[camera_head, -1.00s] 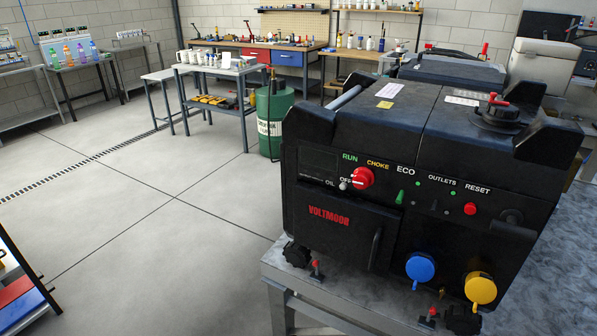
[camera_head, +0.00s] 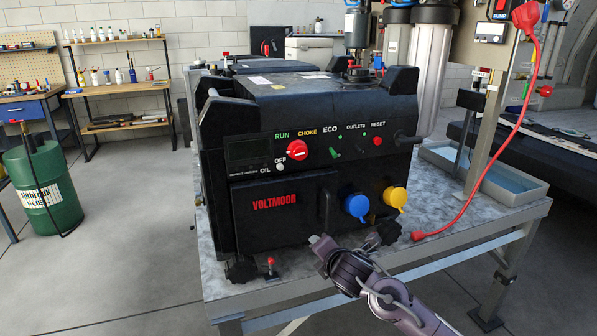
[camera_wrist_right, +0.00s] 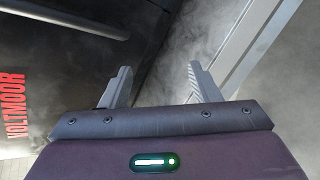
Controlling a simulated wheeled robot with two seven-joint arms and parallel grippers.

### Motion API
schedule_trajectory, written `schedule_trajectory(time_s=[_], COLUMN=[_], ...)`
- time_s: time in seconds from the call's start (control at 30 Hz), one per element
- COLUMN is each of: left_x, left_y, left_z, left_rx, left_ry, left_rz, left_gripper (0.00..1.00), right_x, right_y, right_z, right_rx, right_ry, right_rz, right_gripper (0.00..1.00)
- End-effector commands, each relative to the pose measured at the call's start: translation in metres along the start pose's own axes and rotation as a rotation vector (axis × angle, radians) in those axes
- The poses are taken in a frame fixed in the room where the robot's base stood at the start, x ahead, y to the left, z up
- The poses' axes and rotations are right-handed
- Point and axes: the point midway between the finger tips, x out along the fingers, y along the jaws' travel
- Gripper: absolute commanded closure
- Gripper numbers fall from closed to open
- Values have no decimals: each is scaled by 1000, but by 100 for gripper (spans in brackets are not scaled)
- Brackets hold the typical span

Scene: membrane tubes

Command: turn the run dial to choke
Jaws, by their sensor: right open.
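The red run dial (camera_head: 297,150) is on the upper front panel of the black Voltmoor generator (camera_head: 285,225), between the RUN, CHOKE and OFF labels. Its white pointer mark is too small to read surely. My right gripper (camera_head: 318,240) is in front of the generator's lower front, below and slightly right of the dial and apart from it. In the right wrist view its two fingers (camera_wrist_right: 158,85) are spread with nothing between them, and the red VOLTMOOR lettering shows at the left. The dial is not in the wrist view. My left gripper is not in view.
The generator stands on a grey metal table (camera_head: 460,220). A blue cap (camera_head: 356,206) and a yellow cap (camera_head: 395,198) stick out from its lower front. A red cable (camera_head: 490,180) hangs at the right. A green drum (camera_head: 42,185) stands at the left; the floor between is clear.

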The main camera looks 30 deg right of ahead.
Motion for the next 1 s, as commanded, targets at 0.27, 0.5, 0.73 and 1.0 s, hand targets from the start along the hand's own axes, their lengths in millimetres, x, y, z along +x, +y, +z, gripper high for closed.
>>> schedule_trajectory(time_s=[0.27, 0.5, 0.73, 1.0], left_x=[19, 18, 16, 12], left_y=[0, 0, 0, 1], left_z=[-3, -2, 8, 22], left_rx=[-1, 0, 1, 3], left_ry=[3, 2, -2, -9], left_rz=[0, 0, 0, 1], left_gripper=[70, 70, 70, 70], right_x=[-107, -125, -104, -72], right_y=[157, 192, 205, 220], right_z=[60, 78, 84, 89], right_rx=[-787, -1007, -1007, -1000], right_ry=[-281, -386, -388, -386], right_rz=[301, 344, 343, 344], right_gripper=[44, 44, 44, 44])
